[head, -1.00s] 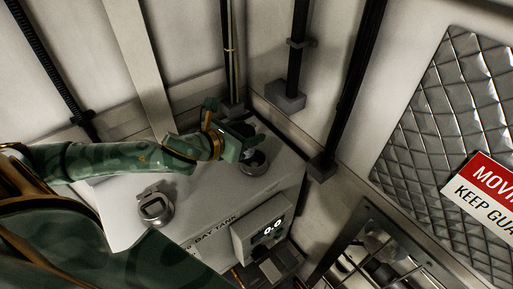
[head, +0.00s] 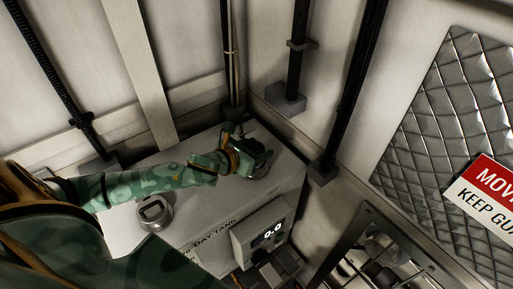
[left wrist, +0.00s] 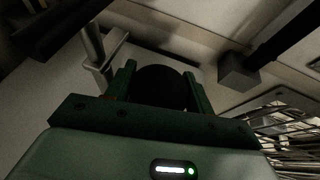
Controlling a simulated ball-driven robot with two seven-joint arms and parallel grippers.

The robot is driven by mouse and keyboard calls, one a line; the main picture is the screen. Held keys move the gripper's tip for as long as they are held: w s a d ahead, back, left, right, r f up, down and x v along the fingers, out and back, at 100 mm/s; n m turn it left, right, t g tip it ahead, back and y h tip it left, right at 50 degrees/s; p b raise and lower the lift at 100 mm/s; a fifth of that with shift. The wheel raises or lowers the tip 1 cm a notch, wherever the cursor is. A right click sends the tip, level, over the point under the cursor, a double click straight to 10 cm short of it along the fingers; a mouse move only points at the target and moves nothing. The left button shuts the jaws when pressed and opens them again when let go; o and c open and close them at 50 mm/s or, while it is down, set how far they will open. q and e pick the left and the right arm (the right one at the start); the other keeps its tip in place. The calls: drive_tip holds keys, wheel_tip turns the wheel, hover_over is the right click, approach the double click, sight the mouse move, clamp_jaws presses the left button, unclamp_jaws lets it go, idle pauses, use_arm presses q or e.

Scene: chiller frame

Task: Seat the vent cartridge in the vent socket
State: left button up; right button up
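My left gripper (head: 262,158) is over the far right part of the day tank's top, at a round metal fitting (head: 260,172) that looks like the vent socket. In the left wrist view a dark round piece (left wrist: 162,88), which looks like the vent cartridge, sits between the two fingers, and they appear shut on it. The fingers and the cartridge hide most of the socket, so I cannot tell how deep the cartridge sits. My right gripper is not in view.
The day tank (head: 205,215) has a second round metal fitting (head: 155,211) at its left. A display box (head: 262,232) reading 0.0 is on its front. Dark pipes and walls stand close behind. A metal frame (head: 375,255) is at lower right.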

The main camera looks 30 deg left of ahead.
use_arm(q)
drive_tip(key=shift+o, duration=0.6)
drive_tip(key=v, duration=1.2)
drive_tip(key=shift+r, duration=0.15)
